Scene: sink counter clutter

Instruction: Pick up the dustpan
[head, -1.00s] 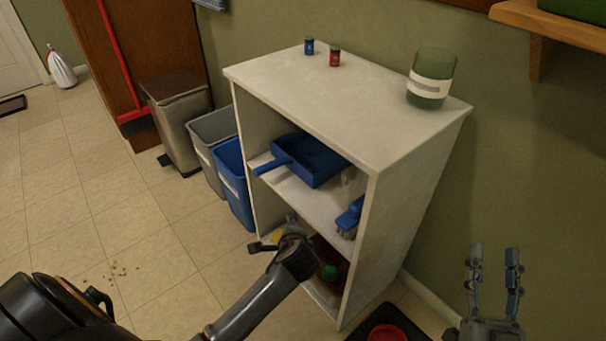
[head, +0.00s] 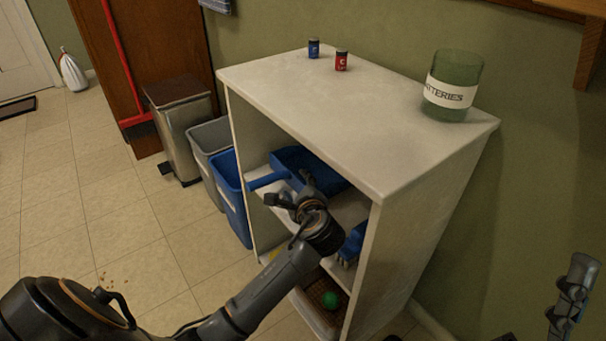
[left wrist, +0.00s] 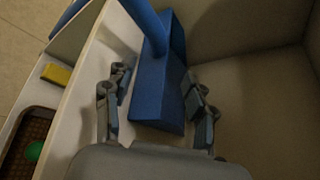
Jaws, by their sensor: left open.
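The blue dustpan (head: 318,168) lies on the upper shelf of the white shelf unit, with its handle (head: 267,180) pointing out to the left past the shelf's front edge. My left gripper (head: 287,187) is at the shelf opening, in front of the dustpan, and hides part of it. In the left wrist view the open fingers (left wrist: 158,98) stand on either side of the dustpan's blue body (left wrist: 160,88), with the handle (left wrist: 145,25) beyond them. I cannot tell whether they touch it. My right gripper (head: 572,295) is partly visible at the lower right; its opening is unclear.
The white shelf unit (head: 300,95) has a top board close above the dustpan. A green jar (head: 453,85) and two small batteries stand on top. Bins (head: 230,190) stand left of the unit.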

